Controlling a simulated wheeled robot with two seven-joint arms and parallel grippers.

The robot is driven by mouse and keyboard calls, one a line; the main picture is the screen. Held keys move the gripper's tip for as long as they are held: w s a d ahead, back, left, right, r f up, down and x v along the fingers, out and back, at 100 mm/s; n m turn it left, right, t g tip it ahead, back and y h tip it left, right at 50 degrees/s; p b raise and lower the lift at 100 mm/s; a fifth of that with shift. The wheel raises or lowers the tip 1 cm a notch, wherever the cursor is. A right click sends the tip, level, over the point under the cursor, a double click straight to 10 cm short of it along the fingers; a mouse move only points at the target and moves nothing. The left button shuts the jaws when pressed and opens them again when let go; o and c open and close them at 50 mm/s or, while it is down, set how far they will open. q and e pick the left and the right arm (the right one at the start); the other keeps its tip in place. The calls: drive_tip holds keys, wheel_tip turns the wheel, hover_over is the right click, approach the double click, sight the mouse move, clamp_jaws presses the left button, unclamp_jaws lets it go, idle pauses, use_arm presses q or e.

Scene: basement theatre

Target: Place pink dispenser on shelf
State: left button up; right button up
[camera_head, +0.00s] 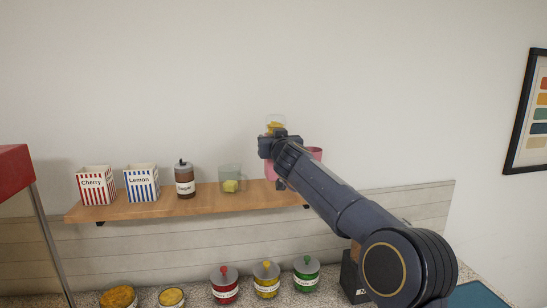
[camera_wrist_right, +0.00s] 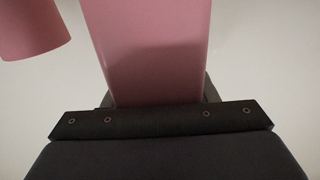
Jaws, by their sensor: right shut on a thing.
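The pink dispenser (camera_head: 315,153) is mostly hidden behind my right gripper (camera_head: 279,145) in the head view, at the right end of the wooden shelf (camera_head: 215,204). A clear top with something yellow (camera_head: 275,123) shows above the gripper. My right gripper is shut on the dispenser; in the right wrist view the pink body (camera_wrist_right: 155,50) rises from between the jaws. Whether its base touches the shelf is hidden by my arm. My left gripper is in neither view.
On the shelf stand a Cherry box (camera_head: 96,186), a Lemon box (camera_head: 142,183), a brown jar (camera_head: 184,180) and a clear cup (camera_head: 230,178). Below, the counter holds red (camera_head: 224,285), yellow (camera_head: 266,280) and green (camera_head: 306,274) lidded jars. A red-topped machine (camera_head: 14,165) stands at left.

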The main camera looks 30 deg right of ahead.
drive_tip(key=shift+w+d+f+b, duration=0.35)
drive_tip(key=shift+w+f, duration=0.2)
drive_tip(key=shift+f, duration=0.35)
wheel_tip(320, 180, down, 3)
drive_tip(key=b, duration=0.2)
drive_tip(key=shift+w+d+f+b, duration=0.15)
drive_tip(key=shift+b, duration=0.25)
drive_tip(key=o, duration=0.7)
drive_tip(key=shift+f, duration=0.25)
drive_tip(key=o, duration=0.5)
drive_tip(key=shift+r, duration=0.1)
